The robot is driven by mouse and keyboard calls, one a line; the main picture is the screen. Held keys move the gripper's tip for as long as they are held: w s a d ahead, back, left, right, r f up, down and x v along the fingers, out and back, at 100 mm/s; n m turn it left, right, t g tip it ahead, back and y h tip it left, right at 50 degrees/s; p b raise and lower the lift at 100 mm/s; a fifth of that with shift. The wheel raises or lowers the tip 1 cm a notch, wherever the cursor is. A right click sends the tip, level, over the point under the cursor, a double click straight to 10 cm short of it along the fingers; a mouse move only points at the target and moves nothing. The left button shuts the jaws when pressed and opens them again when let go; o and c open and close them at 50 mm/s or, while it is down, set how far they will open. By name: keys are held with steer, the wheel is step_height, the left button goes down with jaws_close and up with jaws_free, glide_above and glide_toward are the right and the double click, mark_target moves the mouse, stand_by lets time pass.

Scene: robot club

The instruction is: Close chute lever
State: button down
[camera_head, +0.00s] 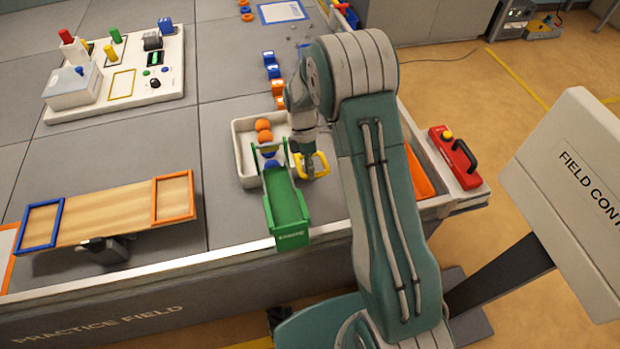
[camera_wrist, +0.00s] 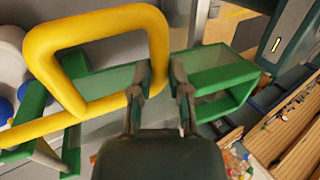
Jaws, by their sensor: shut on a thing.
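The chute lever (camera_head: 323,163) is a yellow loop handle at the right of the green chute (camera_head: 287,210). In the wrist view the lever (camera_wrist: 40,50) fills the upper left, with its bar running down to the left. My gripper (camera_head: 309,172) is at the loop's near left side in the head view. In the wrist view my gripper (camera_wrist: 160,75) has its fingers around the loop's right side, shut on it. The green chute (camera_wrist: 215,75) shows behind the fingers. The exact contact is partly hidden by the fingers.
A wooden seesaw board (camera_head: 120,212) is at the left, a switch panel (camera_head: 125,75) at the back left. A red case (camera_head: 455,155) lies at the right.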

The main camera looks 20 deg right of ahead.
steer(key=v, duration=0.9)
steer(key=shift+w+r, duration=0.15)
steer(key=shift+w, duration=0.2)
steer(key=c, duration=0.7)
jaws_free()
steer(key=shift+o, duration=0.5)
steer(key=shift+w, duration=0.2)
